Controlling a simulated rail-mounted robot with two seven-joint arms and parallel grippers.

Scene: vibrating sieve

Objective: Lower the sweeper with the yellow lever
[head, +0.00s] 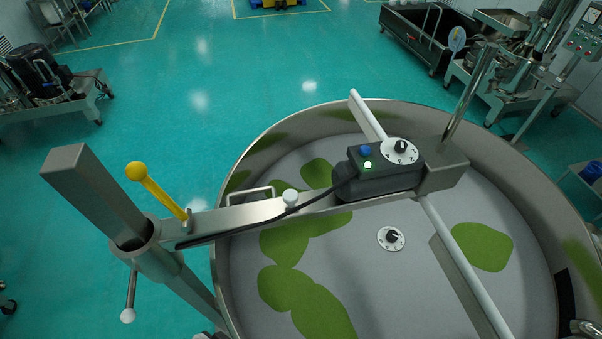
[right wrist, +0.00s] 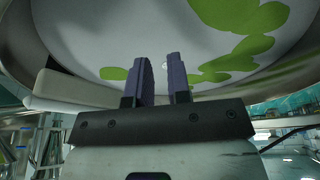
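The yellow lever (head: 155,187), with a ball knob, stands on the left part of the sweeper's beam and leans up and to the left. The sweeper (head: 455,252) has white bars reaching out under a dark motor box (head: 375,177) on the beam, over the round sieve (head: 340,232). Whether the bars touch the sieve floor I cannot tell. My right gripper (right wrist: 161,66) shows only in the right wrist view. Its two dark fingers are apart with nothing held between them. The sieve's pale, green-patched surface (right wrist: 150,30) is beyond them. No gripper shows in the head view.
A square steel post (head: 90,195) with a collar and a side handle (head: 129,300) carries the beam. A black cable runs along the beam. Green patches (head: 300,300) lie in the sieve. Clear teal floor (head: 200,100) lies left of and behind it; other machines stand farther off.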

